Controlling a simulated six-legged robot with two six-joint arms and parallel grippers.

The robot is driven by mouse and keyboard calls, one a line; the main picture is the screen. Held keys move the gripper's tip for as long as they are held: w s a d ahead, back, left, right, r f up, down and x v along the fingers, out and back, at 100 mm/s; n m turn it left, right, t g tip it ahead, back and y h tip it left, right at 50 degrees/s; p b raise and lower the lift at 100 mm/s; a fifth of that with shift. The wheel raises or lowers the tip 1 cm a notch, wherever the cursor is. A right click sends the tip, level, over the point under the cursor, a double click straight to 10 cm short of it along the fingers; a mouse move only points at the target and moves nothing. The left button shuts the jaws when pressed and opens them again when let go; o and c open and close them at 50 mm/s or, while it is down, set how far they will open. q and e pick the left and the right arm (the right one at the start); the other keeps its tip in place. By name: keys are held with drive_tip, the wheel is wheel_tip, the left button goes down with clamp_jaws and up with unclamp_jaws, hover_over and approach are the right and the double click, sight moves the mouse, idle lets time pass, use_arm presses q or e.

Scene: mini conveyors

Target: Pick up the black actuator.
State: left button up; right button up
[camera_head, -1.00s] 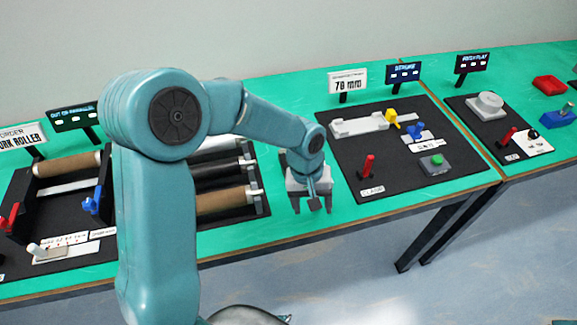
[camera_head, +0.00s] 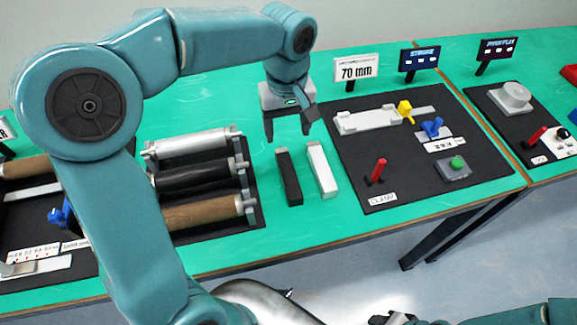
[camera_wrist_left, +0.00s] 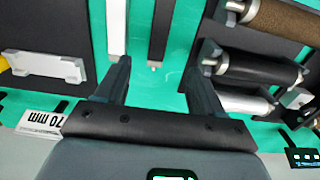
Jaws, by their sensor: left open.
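The black actuator (camera_head: 289,178) is a slim dark bar lying on the green table, just left of a similar white bar (camera_head: 321,170). My left gripper (camera_head: 289,133) is open and empty, a little behind the far end of the black actuator in the head view. In the left wrist view, the black actuator (camera_wrist_left: 160,30) lies between the two open fingers (camera_wrist_left: 157,92), near the middle, with its light tip towards the gripper. The white bar (camera_wrist_left: 117,28) lies in front of the left finger there. My right gripper is not clearly seen.
A rack of rollers (camera_head: 254,205) stands close to the left of the bars. A black board (camera_head: 350,180) with a red lever (camera_head: 378,170) and a green button (camera_head: 457,162) lies to the right. A "70 mm" sign (camera_head: 356,69) stands behind. Bare table surrounds the bars.

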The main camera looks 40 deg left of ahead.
use_arm(q)
hover_over(288, 169)
drive_tip(key=f, duration=1)
drive_tip(key=shift+s+d+f+b, duration=0.15)
drive_tip(key=shift+s+d+b, duration=0.05)
drive_tip(key=shift+s+b, duration=0.2)
drive_tip(key=f, duration=0.5)
drive_tip(key=shift+w+a+f, duration=0.2)
drive_tip(key=shift+w+f, duration=0.15)
clamp_jaws()
